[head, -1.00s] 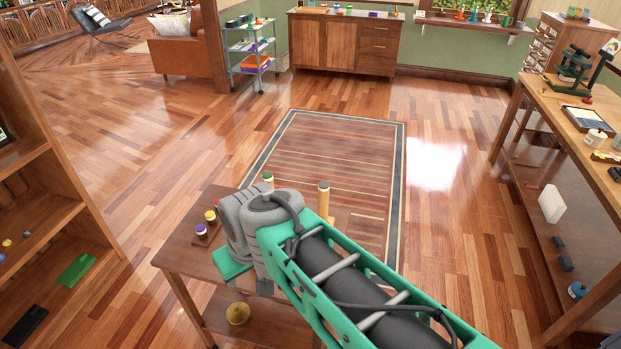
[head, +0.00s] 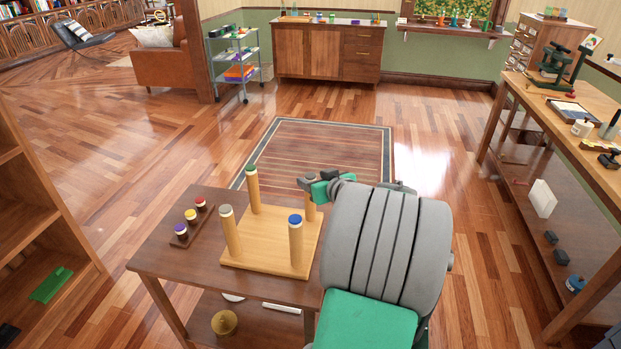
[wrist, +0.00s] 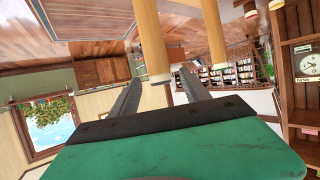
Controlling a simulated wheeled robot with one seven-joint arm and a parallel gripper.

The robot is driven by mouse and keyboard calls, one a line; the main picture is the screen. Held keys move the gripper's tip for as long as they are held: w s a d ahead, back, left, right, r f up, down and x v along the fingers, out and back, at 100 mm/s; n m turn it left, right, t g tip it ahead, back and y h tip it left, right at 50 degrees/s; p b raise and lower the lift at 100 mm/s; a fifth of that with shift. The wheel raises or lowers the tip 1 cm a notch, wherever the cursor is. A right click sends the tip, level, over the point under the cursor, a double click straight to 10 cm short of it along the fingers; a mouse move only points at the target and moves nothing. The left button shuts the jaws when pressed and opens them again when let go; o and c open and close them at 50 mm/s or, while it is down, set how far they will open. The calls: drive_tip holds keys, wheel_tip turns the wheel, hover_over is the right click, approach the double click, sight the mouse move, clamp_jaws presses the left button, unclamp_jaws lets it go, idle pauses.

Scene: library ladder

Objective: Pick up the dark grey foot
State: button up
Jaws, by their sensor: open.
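An upturned wooden stand (head: 262,258) with several upright legs sits on the brown table. The front left leg has a grey foot (head: 226,210), the back left a green foot (head: 251,169), the front right a blue foot (head: 295,219). My gripper (head: 312,183) is at the top of the back right leg (head: 310,209) and hides its foot, so I cannot tell that foot's colour. In the wrist view my gripper (wrist: 160,95) is open, and a leg's end (wrist: 160,77) shows between its two dark fingers. I cannot tell whether they touch it.
A small rack (head: 190,228) with purple, yellow and red caps lies left of the stand on the brown table (head: 165,262). A yellowish knob (head: 225,322) is on the lower shelf. A wooden shelf unit stands at left, a workbench (head: 560,112) at right. The rug behind is clear.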

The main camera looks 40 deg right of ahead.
drive_tip(key=x, duration=0.2)
drive_tip(key=shift+w+d+f, duration=0.1)
drive_tip(key=shift+w+f, duration=0.05)
drive_tip(key=shift+w, duration=0.1)
drive_tip(key=shift+c, duration=0.4)
clamp_jaws()
